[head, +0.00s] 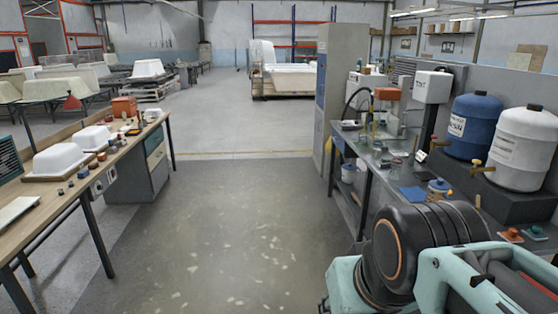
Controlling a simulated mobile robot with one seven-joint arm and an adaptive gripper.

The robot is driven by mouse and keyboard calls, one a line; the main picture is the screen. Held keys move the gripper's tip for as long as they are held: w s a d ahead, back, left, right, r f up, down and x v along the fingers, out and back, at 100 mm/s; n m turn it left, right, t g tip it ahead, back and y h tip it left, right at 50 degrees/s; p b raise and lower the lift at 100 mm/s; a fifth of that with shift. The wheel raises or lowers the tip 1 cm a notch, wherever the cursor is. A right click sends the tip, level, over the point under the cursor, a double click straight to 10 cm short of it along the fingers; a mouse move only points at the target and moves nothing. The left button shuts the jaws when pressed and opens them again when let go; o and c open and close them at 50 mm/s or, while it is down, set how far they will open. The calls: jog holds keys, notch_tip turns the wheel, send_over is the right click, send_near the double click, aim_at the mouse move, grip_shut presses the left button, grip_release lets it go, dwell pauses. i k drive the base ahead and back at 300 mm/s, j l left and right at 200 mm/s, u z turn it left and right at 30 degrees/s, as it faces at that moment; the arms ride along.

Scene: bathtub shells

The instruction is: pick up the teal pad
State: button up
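A small teal piece (535,233), which looks like the teal pad, lies on the right-hand bench near the right edge of the head view. It sits just right of a similar orange-red pad (510,235), with a small gap between them. Its lower side is close to my arm in the picture, and it is too small to make out its exact shape. My own arm links fill the lower right corner, in front of the bench. My gripper's fingers do not show in this view.
A blue tank (473,125) and a white tank (522,148) stand on a dark block behind the pads. A blue-lidded pot (438,190) and a flat blue sheet (411,194) are on the bench to the left. The floor between the benches is clear.

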aim_at(535, 232)
jog(key=i+j, duration=0.1)
jog(key=i, duration=1.1)
jog(key=i+z, duration=0.35)
jog(key=i, duration=0.15)
jog(key=i+j+z, duration=0.1)
jog(key=i+z, duration=0.25)
jog(key=i, duration=0.15)
jog(key=i+l+z, duration=0.1)
jog(key=z, duration=0.25)
jog(key=i+z, duration=0.35)
jog(key=i+j+z, duration=0.1)
jog(key=z, duration=0.3)
jog(key=i+l+z, duration=0.2)
jog(key=i+z, duration=0.45)
jog(key=z, duration=0.15)
jog(key=i+j, duration=0.1)
jog(key=j, duration=0.15)
jog(key=u, duration=0.05)
